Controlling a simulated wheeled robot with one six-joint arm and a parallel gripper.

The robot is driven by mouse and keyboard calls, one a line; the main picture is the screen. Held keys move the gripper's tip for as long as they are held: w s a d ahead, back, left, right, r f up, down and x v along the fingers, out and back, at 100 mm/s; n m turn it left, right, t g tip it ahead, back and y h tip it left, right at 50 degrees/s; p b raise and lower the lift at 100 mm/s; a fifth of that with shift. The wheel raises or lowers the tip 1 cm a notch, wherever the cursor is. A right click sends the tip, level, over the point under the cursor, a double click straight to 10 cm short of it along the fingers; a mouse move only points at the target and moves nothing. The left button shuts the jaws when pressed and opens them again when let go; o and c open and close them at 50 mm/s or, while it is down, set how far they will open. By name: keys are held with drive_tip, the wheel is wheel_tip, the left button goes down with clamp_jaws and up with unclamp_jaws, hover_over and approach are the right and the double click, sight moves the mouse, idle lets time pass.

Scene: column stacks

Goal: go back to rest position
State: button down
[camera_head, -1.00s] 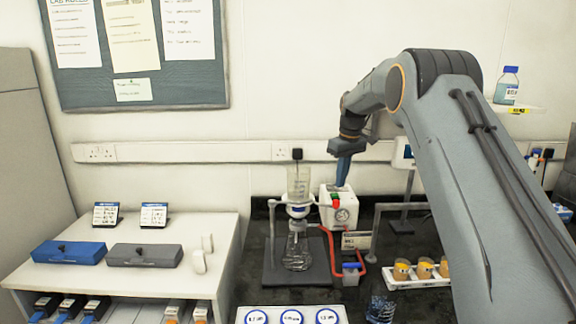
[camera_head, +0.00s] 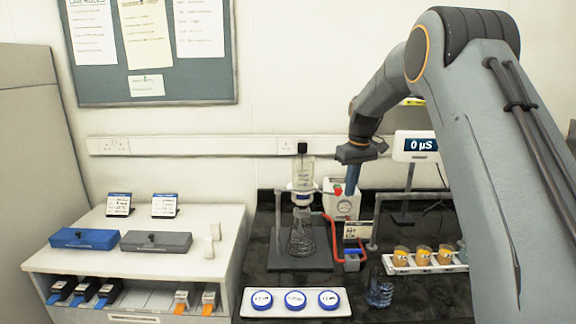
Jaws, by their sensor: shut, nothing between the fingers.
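My gripper (camera_head: 352,188) is shut and empty, and its blue fingers point down. In the picture it hangs in front of the white pump box (camera_head: 342,204) with a round gauge, right of the glass filter apparatus (camera_head: 303,212). I cannot tell how far it is from the box; no contact is clear. My arm rises from the lower right, bends at the top and reaches down to the gripper. The arm hides part of the bench's right side.
A white tray (camera_head: 248,309) with several blue-rimmed discs lies at the front. A glass beaker (camera_head: 380,287) stands beside it. A rack (camera_head: 398,269) holds orange-filled cups. A meter display (camera_head: 415,146) reads 0 µS. A white table (camera_head: 90,256) at left bears blue and grey boxes.

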drive_tip(key=s+f+m+b, duration=0.1)
drive_tip(key=s+f, duration=0.3)
drive_tip(key=s, duration=0.8)
drive_tip(key=s+f+m+b, duration=0.2)
drive_tip(key=s+f, duration=0.3)
drive_tip(key=s, duration=0.8)
drive_tip(key=s+f+m+b, duration=0.1)
drive_tip(key=s+f+b, duration=0.2)
drive_tip(key=s, duration=1)
wheel_tip(320, 180, down, 2)
drive_tip(key=shift+s+a+f+m+h, duration=0.2)
drive_tip(key=shift+m+h, duration=0.1)
drive_tip(key=shift+m, duration=0.1)
drive_tip(key=shift+w, duration=0.1)
